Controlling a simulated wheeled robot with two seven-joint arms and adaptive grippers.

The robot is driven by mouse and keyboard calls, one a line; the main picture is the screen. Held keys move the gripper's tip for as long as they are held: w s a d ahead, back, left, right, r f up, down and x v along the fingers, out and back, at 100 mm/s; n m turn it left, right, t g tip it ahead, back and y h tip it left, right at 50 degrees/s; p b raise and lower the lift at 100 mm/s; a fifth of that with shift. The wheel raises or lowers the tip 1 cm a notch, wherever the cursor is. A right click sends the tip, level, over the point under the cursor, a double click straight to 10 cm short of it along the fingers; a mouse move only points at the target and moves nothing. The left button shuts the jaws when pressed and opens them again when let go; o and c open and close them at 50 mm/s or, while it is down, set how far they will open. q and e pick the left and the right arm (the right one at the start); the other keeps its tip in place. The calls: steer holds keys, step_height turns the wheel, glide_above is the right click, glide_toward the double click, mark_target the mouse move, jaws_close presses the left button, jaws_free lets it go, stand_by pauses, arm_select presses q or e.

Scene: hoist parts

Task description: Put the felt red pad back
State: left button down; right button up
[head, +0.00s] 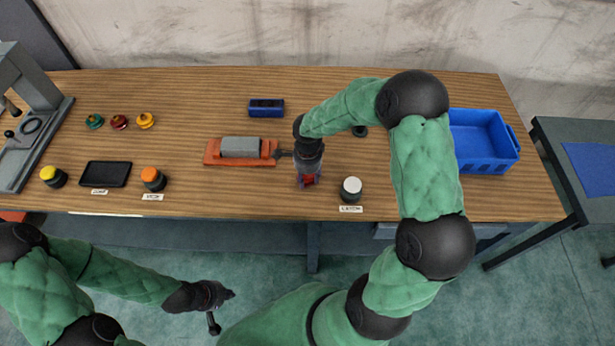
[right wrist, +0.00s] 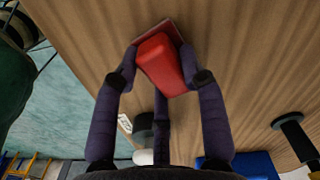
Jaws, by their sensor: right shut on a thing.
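The red pad (right wrist: 160,62) is a red block with a thin, paler reddish plate at its far end. My right gripper (right wrist: 159,72) is shut on it, with fingers on both sides. In the head view a bit of the red pad (head: 308,181) shows under my right gripper (head: 308,174), over the table right of centre. The fingers hide most of it there. I cannot tell whether it touches the table. My left gripper (head: 222,304) is low in front of the table, away from the parts; its fingers are too small and dark to judge.
An orange-red tool with a grey block (head: 240,147) lies just left of my right gripper. A white-topped jar (head: 351,190) stands close on the right. A dark blue block (head: 266,107) lies behind. A blue bin (head: 483,140) sits at the right; a black tray (head: 106,174) and coloured knobs are left.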

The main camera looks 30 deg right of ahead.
mark_target(308, 177)
steer(key=shift+f, duration=0.1)
steer(key=o, duration=1)
step_height(308, 177, up, 12)
steer(key=shift+r+p, duration=0.15)
steer(key=shift+p, duration=0.95)
steer(key=shift+s, duration=0.1)
